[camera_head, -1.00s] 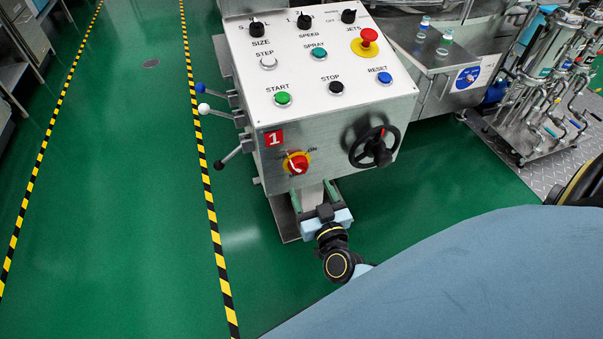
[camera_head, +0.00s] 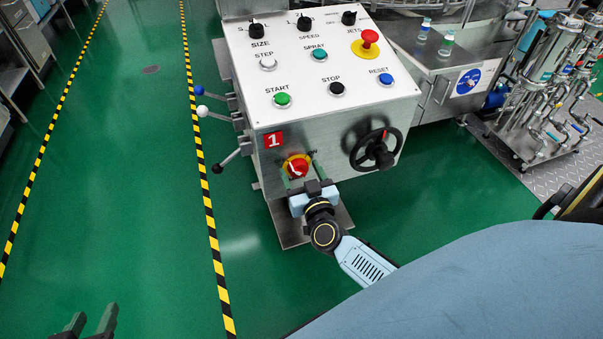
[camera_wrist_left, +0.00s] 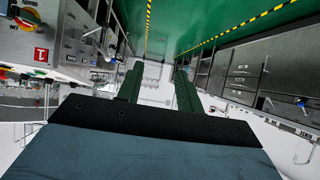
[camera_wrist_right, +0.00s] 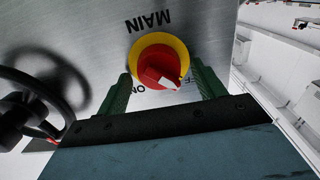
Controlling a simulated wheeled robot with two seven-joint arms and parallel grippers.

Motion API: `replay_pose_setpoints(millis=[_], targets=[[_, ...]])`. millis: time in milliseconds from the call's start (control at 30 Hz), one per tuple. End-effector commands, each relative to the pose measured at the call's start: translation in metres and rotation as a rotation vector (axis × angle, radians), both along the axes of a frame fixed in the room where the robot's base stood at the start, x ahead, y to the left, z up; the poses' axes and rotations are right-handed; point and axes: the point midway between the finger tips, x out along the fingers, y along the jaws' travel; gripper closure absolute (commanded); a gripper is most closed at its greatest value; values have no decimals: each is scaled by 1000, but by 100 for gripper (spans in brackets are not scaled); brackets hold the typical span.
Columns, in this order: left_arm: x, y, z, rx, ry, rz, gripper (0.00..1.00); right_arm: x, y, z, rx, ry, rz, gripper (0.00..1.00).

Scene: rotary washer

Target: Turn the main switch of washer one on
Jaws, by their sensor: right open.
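The main switch is a red knob on a yellow disc (camera_head: 296,166), low on the front of washer one's control box (camera_head: 330,85), under the red "1" label. In the right wrist view the red knob (camera_wrist_right: 158,62) shows close up with its white pointer toward the lower right, by partly hidden lettering; "ON" is at lower left. My right gripper (camera_head: 299,182) is open, its fingers (camera_wrist_right: 163,84) at either side of the knob with gaps; contact cannot be seen. My left gripper (camera_head: 93,322) is open and empty over the floor at lower left; it also shows in its wrist view (camera_wrist_left: 158,85).
A black handwheel (camera_head: 375,150) sticks out right of the switch. Levers with ball ends (camera_head: 203,111) stick out from the box's left side. Buttons and the red emergency stop (camera_head: 369,38) are on the top panel. The green floor (camera_head: 120,170) at left is clear.

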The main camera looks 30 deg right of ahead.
Motion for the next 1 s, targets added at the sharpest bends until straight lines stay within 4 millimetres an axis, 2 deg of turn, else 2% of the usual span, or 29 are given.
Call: replay_pose_setpoints(millis=[67,300,400,733,1000], targets=[[0,0,0,0,0,0,64,0,0,0,0,0,0,34],[0,0,0,0,1,0,64,0,0,0,-1,0,0,65],[0,0,0,1,1,1,64,0,0,0,-1,0,0,75],[-4,2,-4,10,39,2,64,-1,0,0,57,-13,0,75],[-23,12,-23,47,186,17,64,-1,-1,0,237,-55,-1,75]])
